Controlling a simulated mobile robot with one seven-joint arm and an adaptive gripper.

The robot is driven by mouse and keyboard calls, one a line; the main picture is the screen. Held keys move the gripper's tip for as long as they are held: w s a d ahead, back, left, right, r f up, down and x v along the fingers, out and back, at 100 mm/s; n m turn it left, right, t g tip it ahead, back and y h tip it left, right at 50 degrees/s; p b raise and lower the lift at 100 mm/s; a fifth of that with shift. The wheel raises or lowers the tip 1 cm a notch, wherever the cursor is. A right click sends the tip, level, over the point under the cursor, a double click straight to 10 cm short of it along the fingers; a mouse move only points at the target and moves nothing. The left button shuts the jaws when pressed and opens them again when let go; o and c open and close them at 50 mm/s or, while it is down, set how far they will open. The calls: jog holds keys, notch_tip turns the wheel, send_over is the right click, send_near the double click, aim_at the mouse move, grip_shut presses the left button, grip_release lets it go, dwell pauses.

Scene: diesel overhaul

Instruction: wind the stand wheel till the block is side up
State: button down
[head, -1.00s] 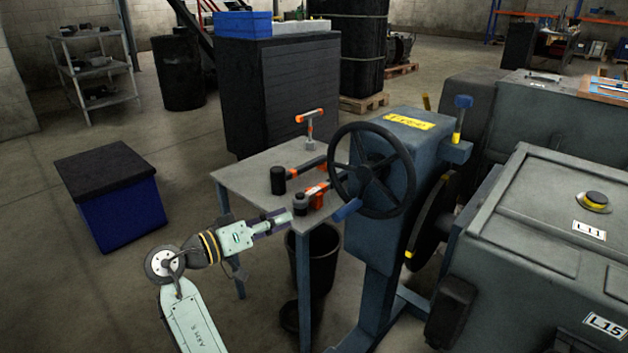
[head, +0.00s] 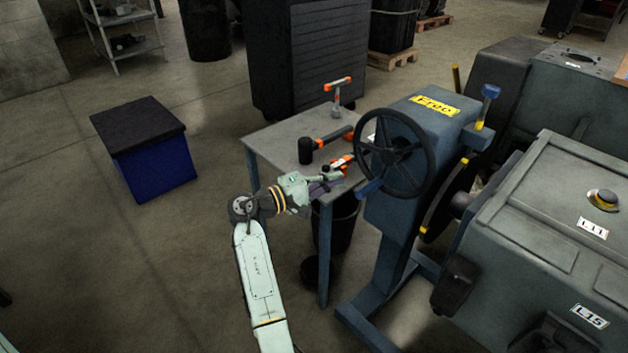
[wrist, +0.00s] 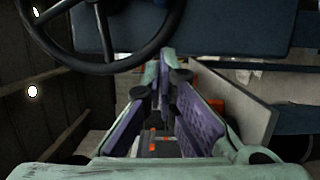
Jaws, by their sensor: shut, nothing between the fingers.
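The stand wheel (head: 397,151) is a dark spoked handwheel on the near face of the blue stand (head: 400,205). Its lower rim also shows at the top of the wrist view (wrist: 112,67). The large grey block (head: 540,220) is to the right of the stand, with labels L11 and L15. A round dark plate with yellow marks (head: 443,200) stands between them. My gripper (head: 338,176) is shut and empty, left of the wheel and at the table's near corner. In the wrist view its purple-padded fingers (wrist: 166,72) point toward the stand, just below the wheel rim, apart from it.
A dark bin (head: 338,228) stands under the table. A blue lever (head: 369,187) is below the wheel. Open floor lies left, around a blue box (head: 155,170).

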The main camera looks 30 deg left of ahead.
jog(key=d, duration=0.1)
jog(key=s+d, duration=0.1)
jog(key=d+p, duration=0.1)
jog(key=shift+s+d, duration=0.3)
jog(key=shift+s+d+f+n+p, duration=0.15)
jog(key=shift+d+f+n+p, duration=0.1)
jog(key=shift+d, duration=0.15)
jog(key=shift+s+d+f+n+p, duration=0.1)
jog(key=shift+d+f+n+p, duration=0.15)
jog(key=shift+d, duration=0.15)
